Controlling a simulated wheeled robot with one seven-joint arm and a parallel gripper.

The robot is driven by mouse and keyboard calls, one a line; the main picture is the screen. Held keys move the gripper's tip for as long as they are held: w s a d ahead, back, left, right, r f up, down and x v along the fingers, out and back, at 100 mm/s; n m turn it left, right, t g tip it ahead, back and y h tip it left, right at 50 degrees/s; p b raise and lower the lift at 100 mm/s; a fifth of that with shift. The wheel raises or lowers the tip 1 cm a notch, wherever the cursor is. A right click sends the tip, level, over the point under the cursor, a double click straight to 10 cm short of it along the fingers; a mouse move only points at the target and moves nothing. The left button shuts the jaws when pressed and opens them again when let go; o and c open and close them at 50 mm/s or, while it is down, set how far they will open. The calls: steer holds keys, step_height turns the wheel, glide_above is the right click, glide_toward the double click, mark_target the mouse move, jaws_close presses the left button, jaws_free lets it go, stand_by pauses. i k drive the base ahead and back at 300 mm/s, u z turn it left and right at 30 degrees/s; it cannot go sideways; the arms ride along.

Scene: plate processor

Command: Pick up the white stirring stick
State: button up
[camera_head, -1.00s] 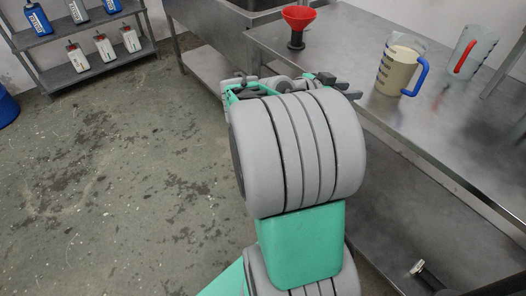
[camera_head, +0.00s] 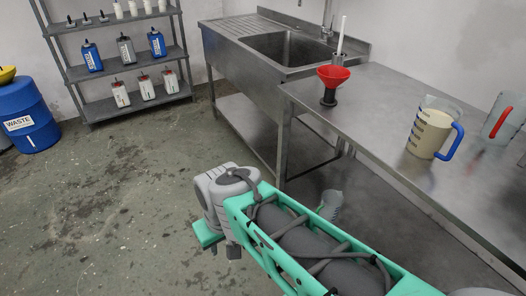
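The white stirring stick (camera_head: 341,36) is thin and stands nearly upright at the red funnel (camera_head: 333,74). Its lower end meets the funnel's mouth in the picture; I cannot tell whether it is inside or behind. The funnel sits on a dark stand on the steel table, near the sink end. My arm reaches in from the lower right, low in front of the table, with its grey joint over the floor.
A jug of cream-coloured liquid (camera_head: 431,132) and a clear jug with a red handle (camera_head: 502,117) stand on the table (camera_head: 385,95). The sink (camera_head: 290,49) adjoins it. A clear container (camera_head: 330,205) shows below the table. A bottle shelf and blue barrel (camera_head: 30,122) stand left; the floor between is open.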

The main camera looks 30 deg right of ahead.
mark_target(344, 18)
steer(key=z, duration=1.55)
